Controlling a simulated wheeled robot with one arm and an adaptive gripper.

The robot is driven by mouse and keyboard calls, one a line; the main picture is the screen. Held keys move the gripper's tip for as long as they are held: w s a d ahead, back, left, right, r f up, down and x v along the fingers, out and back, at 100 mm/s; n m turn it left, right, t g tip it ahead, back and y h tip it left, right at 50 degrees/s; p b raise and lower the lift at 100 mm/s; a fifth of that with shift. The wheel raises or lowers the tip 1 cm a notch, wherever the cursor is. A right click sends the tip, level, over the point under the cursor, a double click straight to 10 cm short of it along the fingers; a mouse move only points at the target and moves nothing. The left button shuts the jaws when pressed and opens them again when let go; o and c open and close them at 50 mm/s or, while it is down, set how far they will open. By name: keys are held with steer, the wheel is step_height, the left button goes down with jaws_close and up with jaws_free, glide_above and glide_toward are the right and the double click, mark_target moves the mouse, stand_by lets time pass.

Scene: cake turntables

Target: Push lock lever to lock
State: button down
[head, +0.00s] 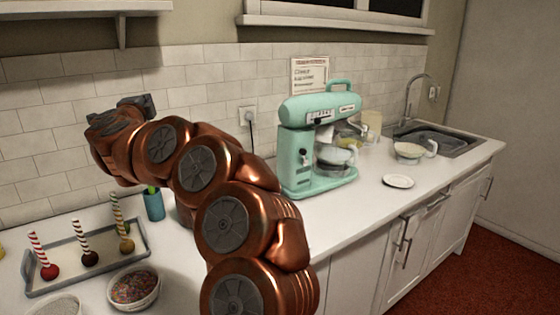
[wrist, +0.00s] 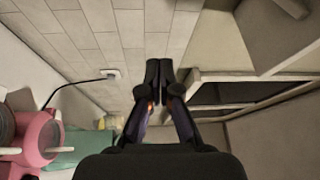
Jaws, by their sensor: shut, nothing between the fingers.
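A tray (head: 75,285) with several striped sticks and a bowl of sprinkles (head: 134,287) are at the left. A plate (head: 398,181), a bowl (head: 409,151) and a sink (head: 440,138) are right of the mixer. The front right counter is clear.

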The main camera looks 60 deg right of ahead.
mark_target(301, 152)
steer(key=s+d+f+m+g+h+b, duration=0.2)
steer(key=s+d+f+m+g, duration=0.8)
steer(key=s+d, duration=0.3)
steer(key=s+d+f+m+g+y, duration=0.2)
steer(key=s+f+g, duration=0.5)
steer(key=s, duration=0.4)
steer(key=shift+s+d+f+m+g+y+b, duration=0.3)
steer(key=shift+m+g+y+b, duration=0.15)
steer(key=shift+m+g+y, duration=0.25)
steer(key=p+x, duration=0.2)
steer(key=x, duration=1.2)
steer(key=shift+w+r, duration=0.1)
